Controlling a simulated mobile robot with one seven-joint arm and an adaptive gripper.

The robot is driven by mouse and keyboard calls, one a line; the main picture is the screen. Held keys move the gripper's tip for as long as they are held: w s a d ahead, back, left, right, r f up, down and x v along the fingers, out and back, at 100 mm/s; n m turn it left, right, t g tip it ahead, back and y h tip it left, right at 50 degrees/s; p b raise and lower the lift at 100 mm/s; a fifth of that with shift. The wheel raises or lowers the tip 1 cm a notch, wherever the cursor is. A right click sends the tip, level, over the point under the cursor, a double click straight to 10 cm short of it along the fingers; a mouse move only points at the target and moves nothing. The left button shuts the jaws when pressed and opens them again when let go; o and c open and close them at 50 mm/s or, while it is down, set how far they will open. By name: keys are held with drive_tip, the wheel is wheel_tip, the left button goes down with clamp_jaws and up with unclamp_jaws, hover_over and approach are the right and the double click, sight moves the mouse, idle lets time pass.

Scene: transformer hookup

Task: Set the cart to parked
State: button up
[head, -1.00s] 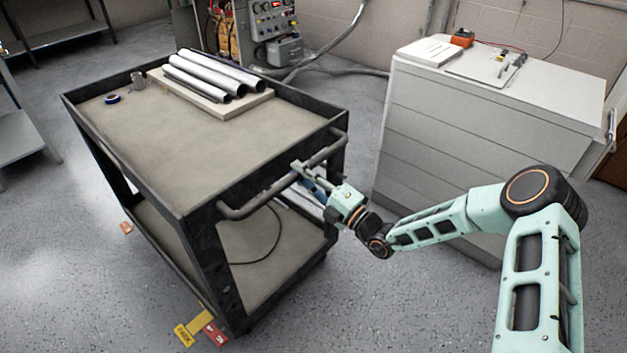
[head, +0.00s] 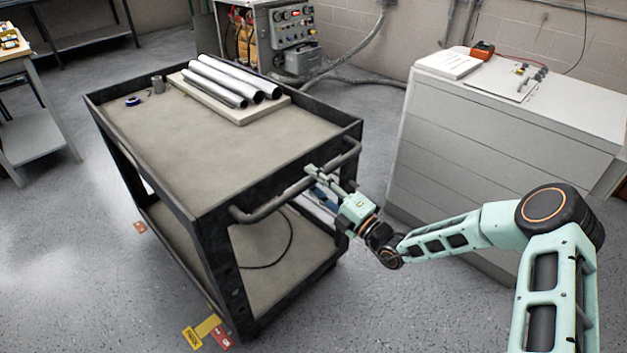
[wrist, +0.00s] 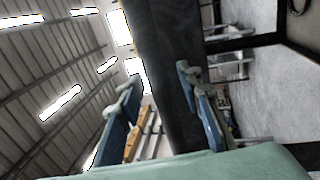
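The cart (head: 240,185) is black-framed with a grey-beige top tray and a lower shelf. A tubular handle (head: 270,207) runs along its near end. My gripper (head: 316,177) is at the handle, towards its right part. In the wrist view my gripper's blue fingers (wrist: 160,98) stand apart with a dark bar between them; I cannot tell whether they touch it. At the cart's near bottom corner, a yellow tab (head: 194,338) with lettering that looks like PARK and a red tab (head: 222,339) stick out by the floor.
A grey cabinet (head: 490,130) stands at the right. A control unit (head: 285,35) with a hose is behind. Floor is open left and in front.

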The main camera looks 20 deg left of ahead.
drive_tip(key=v, duration=1.2)
